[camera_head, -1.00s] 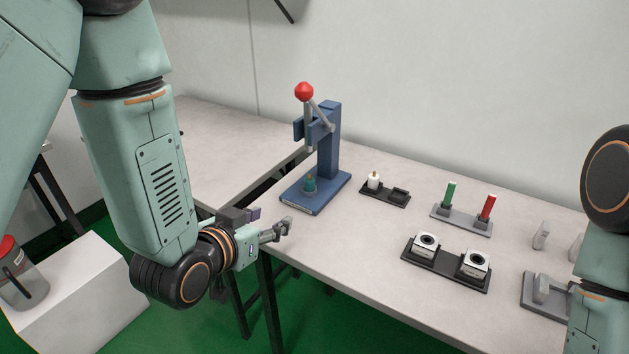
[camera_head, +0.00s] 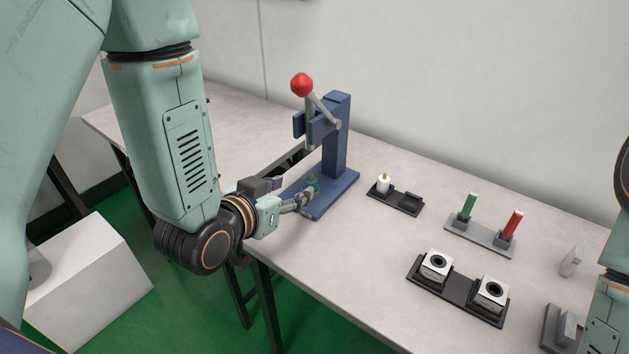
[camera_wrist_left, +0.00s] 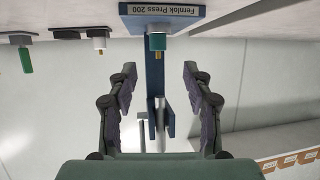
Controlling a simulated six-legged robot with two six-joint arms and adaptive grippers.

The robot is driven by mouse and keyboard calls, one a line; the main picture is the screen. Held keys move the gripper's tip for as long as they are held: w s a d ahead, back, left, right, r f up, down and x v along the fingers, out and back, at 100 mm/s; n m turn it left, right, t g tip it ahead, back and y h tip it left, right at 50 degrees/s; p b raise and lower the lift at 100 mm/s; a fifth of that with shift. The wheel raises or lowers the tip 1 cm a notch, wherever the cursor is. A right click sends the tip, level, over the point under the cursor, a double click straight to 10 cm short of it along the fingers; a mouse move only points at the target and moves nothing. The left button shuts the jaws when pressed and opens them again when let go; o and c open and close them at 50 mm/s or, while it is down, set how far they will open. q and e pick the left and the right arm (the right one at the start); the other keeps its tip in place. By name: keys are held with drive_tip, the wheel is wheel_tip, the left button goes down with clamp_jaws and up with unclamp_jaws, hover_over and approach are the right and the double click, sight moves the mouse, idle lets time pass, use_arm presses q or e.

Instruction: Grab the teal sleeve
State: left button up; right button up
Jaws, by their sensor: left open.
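The teal sleeve (camera_head: 312,182) stands on the base of the blue press (camera_head: 336,140), below its ram, with a small brass-coloured tip on top. In the left wrist view the teal sleeve (camera_wrist_left: 157,42) shows upside down, beyond and between the two fingertips. My left gripper (camera_head: 303,200) is at the press base, just left of the sleeve and close to it. In the left wrist view the left gripper (camera_wrist_left: 158,80) is open, its fingers spread wide with nothing between the pads. Of my right arm only links show at the right edge; its gripper is out of view.
The press has a lever with a red knob (camera_head: 301,85) above the sleeve. To the right are a black tray with a white piece (camera_head: 383,184), a stand with green (camera_head: 469,206) and red (camera_head: 514,223) sticks, and a tray with two white blocks (camera_head: 437,264).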

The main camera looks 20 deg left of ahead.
sight(309, 182)
use_arm(q)
drive_tip(key=shift+w+d+f, duration=0.2)
drive_tip(key=shift+w, duration=0.1)
drive_tip(key=b+x, duration=0.1)
drive_tip(key=x, duration=0.1)
drive_tip(key=b+x, duration=0.1)
drive_tip(key=x, duration=0.2)
drive_tip(key=shift+d+f, duration=0.1)
drive_tip(key=shift+f, duration=0.3)
drive_tip(key=shift+w+d, duration=0.1)
drive_tip(key=shift+w, duration=0.2)
drive_tip(key=shift+w+f, duration=0.2)
drive_tip(key=shift+w, duration=0.15)
drive_tip(key=shift+s+r, duration=0.1)
drive_tip(key=shift+r, duration=0.05)
drive_tip(key=c, duration=0.8)
drive_tip(key=shift+c, duration=1)
